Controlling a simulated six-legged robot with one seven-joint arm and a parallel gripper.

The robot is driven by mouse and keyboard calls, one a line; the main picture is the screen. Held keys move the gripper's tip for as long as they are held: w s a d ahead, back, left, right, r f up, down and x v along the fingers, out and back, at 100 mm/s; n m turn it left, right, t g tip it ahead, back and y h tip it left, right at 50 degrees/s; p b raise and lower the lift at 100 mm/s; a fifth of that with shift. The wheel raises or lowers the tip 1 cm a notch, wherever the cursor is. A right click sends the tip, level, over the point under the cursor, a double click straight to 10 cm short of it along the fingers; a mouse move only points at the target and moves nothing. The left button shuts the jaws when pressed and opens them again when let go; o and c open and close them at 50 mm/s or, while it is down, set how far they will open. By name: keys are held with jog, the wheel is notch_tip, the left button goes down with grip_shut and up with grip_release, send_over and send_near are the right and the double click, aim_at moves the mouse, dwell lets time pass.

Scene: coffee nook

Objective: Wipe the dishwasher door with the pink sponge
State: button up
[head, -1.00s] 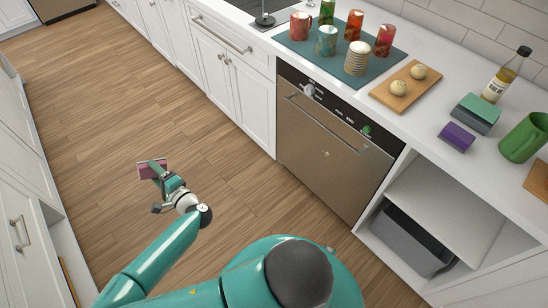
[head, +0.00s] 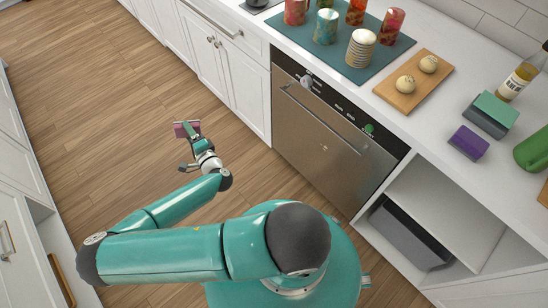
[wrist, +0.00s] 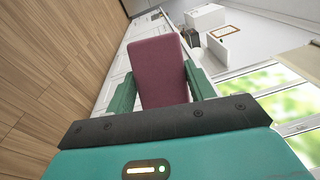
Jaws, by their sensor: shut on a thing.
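The pink sponge (wrist: 160,72) is between the two fingers of my gripper (wrist: 163,95) in the wrist view, and the fingers are shut on it. In the head view the sponge (head: 181,130) shows at the end of my gripper (head: 191,131), over the wood floor and left of the dishwasher. The dishwasher door (head: 310,140) is a closed steel front with a bar handle near its top. The sponge is apart from the door, with open floor between them.
A counter above the dishwasher holds a teal mat (head: 345,62) with cups, a wooden board (head: 414,88) with round buns, a purple sponge (head: 468,143) and a bottle (head: 522,75). An open shelf with a grey bin (head: 405,240) is right of the dishwasher. White cabinets line the left.

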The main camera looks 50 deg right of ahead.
jog(key=s+d+f+m+g+h, duration=0.1)
jog(key=s+d+f+g+h, duration=0.1)
jog(key=s+d+f, duration=0.3)
jog(key=s+d+f+m+g+h, duration=0.1)
jog(key=s+d+f+h, duration=0.15)
jog(key=d, duration=0.45)
jog(key=s+d+f+m+g+h, duration=0.1)
jog(key=s+d+f+g+h, duration=0.1)
jog(key=s+d+f+h, duration=0.3)
jog(key=s+d+f+m+g+h, duration=0.15)
jog(key=s+d+f+g, duration=0.3)
jog(key=s, duration=0.45)
jog(key=s+d+f+m+g, duration=0.25)
jog(key=s+d+g, duration=0.2)
jog(key=s, duration=0.55)
jog(key=shift+n+g, duration=0.4)
jog(key=shift+n, duration=0.1)
jog(key=shift+s+d+f, duration=0.1)
jog(key=shift+d, duration=1.35)
jog(key=shift+s+d+f, duration=0.1)
jog(key=shift+d, duration=1.3)
jog(key=shift+s+d, duration=0.15)
jog(key=shift+d, duration=0.75)
jog(key=shift+s+a, duration=0.2)
jog(key=shift+s, duration=0.75)
jog(key=shift+s+a, duration=0.2)
jog(key=shift+s, duration=0.75)
jog(key=shift+d, duration=0.1)
jog(key=shift+r, duration=0.1)
